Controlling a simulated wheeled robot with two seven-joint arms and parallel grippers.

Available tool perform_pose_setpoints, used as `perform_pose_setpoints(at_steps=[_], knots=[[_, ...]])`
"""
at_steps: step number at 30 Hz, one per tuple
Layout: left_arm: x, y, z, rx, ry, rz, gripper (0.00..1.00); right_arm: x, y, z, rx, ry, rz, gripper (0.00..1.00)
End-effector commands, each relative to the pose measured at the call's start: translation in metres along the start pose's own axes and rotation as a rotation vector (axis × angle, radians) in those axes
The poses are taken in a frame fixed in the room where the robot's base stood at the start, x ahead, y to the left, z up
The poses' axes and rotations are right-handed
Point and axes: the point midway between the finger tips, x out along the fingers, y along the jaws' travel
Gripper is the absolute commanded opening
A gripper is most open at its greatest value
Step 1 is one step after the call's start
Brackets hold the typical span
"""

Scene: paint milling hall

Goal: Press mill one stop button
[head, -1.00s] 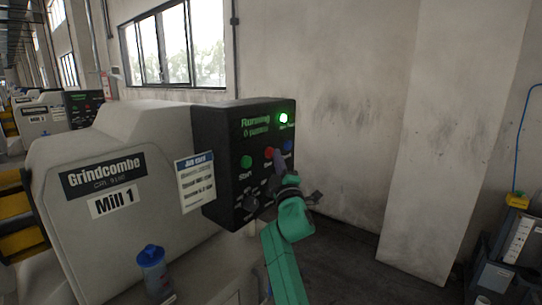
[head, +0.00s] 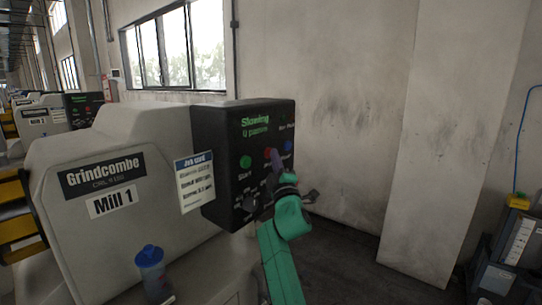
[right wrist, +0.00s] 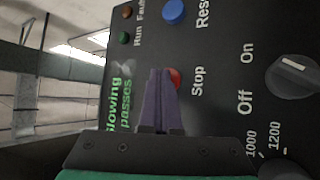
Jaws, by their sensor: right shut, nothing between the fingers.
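Mill 1's black control panel (head: 222,135) faces right in the head view. Its red stop button (head: 268,153) lies between the green start button (head: 246,161) and the blue reset button (head: 287,146). In the right wrist view the stop button (right wrist: 176,76), labelled "Stop", is partly hidden behind the fingers. My right gripper (head: 274,166) is shut and empty, its purple fingertips (right wrist: 160,72) at the stop button and seemingly against it. The display (head: 255,127) reads "Slowing", with a passes line below. The run lamp (right wrist: 124,38) is dark. My left gripper is out of view.
An on/off knob (right wrist: 293,76) and a speed dial sit on the same panel, near my right gripper. A blue-capped bottle (head: 151,262) stands in front of the mill. Bare wall and floor lie to the panel's right; crates (head: 495,279) stand at far right.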

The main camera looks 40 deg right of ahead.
Motion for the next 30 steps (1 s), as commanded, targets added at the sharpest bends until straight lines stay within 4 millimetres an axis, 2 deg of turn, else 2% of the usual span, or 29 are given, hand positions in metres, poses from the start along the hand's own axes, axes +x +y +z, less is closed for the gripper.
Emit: perform_pose_setpoints(at_steps=[10, 18, 30], knots=[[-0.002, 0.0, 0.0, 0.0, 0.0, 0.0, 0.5, -0.001, 0.002, 0.0, 0.0, 0.002, 0.0, 0.0], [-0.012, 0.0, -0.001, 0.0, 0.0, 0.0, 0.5, -0.011, 0.009, 0.007, -0.002, 0.001, 0.0, 0.0], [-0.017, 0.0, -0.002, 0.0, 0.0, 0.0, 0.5, -0.016, 0.013, 0.011, -0.001, 0.0, 0.0, 0.0]])
